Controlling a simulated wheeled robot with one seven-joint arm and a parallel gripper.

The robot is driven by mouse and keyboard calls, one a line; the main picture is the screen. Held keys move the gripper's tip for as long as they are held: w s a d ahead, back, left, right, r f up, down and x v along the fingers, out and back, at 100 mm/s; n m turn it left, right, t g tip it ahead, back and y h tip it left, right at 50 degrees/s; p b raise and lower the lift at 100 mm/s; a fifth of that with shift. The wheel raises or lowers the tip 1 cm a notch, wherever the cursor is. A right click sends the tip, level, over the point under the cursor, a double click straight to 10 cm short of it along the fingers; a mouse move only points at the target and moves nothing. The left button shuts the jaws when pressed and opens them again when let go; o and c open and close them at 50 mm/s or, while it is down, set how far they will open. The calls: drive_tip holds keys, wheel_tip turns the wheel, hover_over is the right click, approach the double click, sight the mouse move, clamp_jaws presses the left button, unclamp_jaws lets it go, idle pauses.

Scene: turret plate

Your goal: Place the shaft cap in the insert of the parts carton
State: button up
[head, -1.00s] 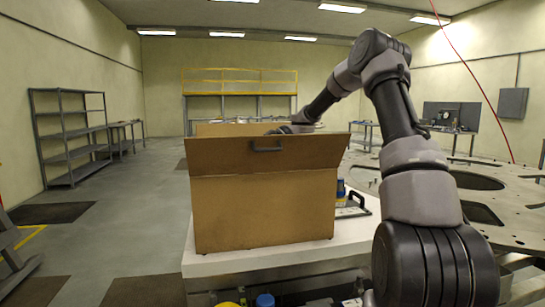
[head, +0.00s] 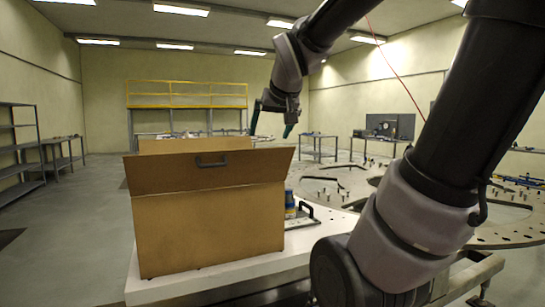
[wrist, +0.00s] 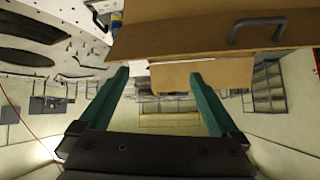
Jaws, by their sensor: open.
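The brown parts carton (head: 208,225) stands on a white-topped bench in the head view, its near flap tilted up. The insert and the carton's inside are hidden behind this flap. My gripper (head: 270,128) is above the carton's back right corner, clear of it. In the wrist view my gripper (wrist: 160,76) shows two green fingers spread apart with nothing between them. The carton's flap (wrist: 200,33) with its dark handle is at the top of that view. I cannot see the shaft cap in either view.
A blue-labelled container (head: 290,206) and a flat tool with a black handle (head: 302,218) are right of the carton on the white bench top (head: 200,283). A large plate with holes (head: 345,185) lies behind them to the right.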

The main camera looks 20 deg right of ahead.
drive_tip(key=s+a+f+m+g+y, duration=0.1)
drive_tip(key=s+a+f+g+y, duration=0.1)
drive_tip(key=s, duration=0.9)
wheel_tip(320, 180, down, 3)
drive_tip(key=shift+a+f+g+y, duration=0.1)
drive_tip(key=shift+a+g+y, duration=0.4)
drive_tip(key=shift+a, duration=0.7)
